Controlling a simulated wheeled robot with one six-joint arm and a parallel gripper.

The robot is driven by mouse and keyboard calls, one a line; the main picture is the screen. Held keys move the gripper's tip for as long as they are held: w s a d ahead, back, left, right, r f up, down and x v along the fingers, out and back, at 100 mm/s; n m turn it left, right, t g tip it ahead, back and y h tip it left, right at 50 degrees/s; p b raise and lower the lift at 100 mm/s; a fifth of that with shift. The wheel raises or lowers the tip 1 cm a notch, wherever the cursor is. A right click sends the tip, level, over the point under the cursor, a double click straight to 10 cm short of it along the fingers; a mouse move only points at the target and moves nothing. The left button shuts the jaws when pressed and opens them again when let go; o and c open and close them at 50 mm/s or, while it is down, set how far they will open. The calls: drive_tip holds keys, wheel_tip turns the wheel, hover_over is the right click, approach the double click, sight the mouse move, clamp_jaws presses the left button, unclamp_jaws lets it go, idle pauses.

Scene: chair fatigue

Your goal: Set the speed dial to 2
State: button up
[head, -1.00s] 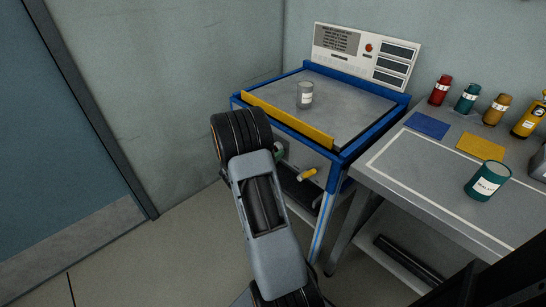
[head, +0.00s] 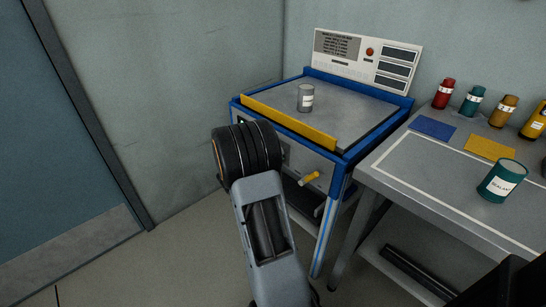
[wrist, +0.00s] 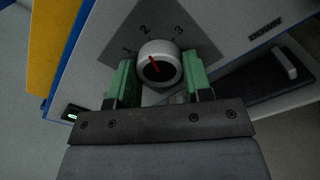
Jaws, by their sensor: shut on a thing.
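The speed dial (wrist: 158,64) is a white round knob with a dark face and a red pointer. It sits on a dark diamond plate (wrist: 190,48) marked 1, 2 and 3. The red pointer aims up and slightly left, at the 2. My gripper (wrist: 160,76) has green fingers, one on each side of the dial, shut on it. In the head view my arm hides the dial and the fingers at the front of the blue-framed machine (head: 345,160).
A grey can (head: 306,98) stands on the machine top behind a yellow bar (head: 285,121). A yellow handle (head: 311,178) sticks out at the front. The right bench (head: 440,185) holds a sealant can (head: 502,180) and several bottles. Floor is clear at left.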

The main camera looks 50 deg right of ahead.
drive_tip(key=shift+d+r, duration=0.1)
drive_tip(key=shift+r, duration=0.05)
drive_tip(key=o, duration=0.9)
drive_tip(key=a, duration=0.4)
drive_tip(key=a+p, duration=0.1)
drive_tip(key=a, duration=0.4)
drive_tip(key=w+a+p, duration=0.1)
drive_tip(key=a, duration=0.4)
